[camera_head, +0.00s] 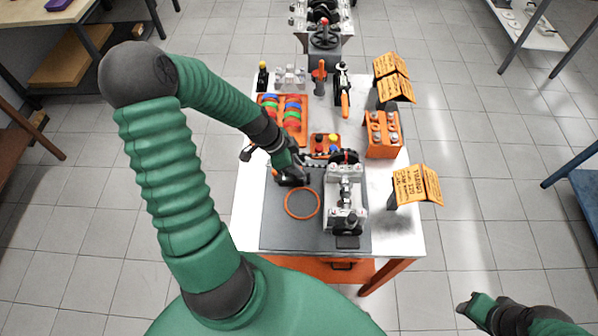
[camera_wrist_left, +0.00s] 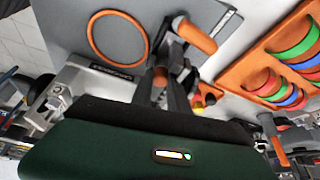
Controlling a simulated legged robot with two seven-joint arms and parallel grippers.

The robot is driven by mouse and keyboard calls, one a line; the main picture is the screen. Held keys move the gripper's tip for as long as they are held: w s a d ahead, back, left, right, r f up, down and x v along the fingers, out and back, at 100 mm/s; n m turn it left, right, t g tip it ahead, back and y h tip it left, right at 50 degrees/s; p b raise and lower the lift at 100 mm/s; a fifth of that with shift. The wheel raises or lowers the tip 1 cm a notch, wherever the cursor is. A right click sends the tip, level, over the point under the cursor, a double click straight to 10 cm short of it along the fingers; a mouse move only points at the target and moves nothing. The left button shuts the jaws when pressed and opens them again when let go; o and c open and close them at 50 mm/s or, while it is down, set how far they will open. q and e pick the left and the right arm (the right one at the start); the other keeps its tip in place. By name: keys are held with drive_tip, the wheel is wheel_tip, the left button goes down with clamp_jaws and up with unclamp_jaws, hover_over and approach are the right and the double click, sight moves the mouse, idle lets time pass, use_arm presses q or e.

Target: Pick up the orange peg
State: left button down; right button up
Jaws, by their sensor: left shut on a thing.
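The orange peg (camera_wrist_left: 196,36) shows as a short orange cylinder at the fingertips of my left gripper (camera_wrist_left: 170,75) in the left wrist view. My left gripper is shut on it; the exact grip is partly hidden. In the head view my left gripper (camera_head: 291,177) is low over the left edge of the dark mat, beside the orange ring, and mostly hides the peg. My right gripper (camera_head: 470,306) is at the lower right, off the table, and its fingers are too unclear to read.
An orange ring (camera_head: 302,203) lies on the grey mat (camera_head: 285,238). A metal engine block (camera_head: 346,195) stands to the right. Behind are an orange tray (camera_head: 270,99) of coloured rings, a small orange bin (camera_head: 317,147), and an orange rack (camera_head: 383,150). Orange signs (camera_head: 417,185) line the right side.

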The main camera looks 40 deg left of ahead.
use_arm(q)
wheel_tip(320, 180, up, 10)
drive_tip(key=p, duration=0.1)
idle(0.4)
drive_tip(key=shift+a, duration=0.1)
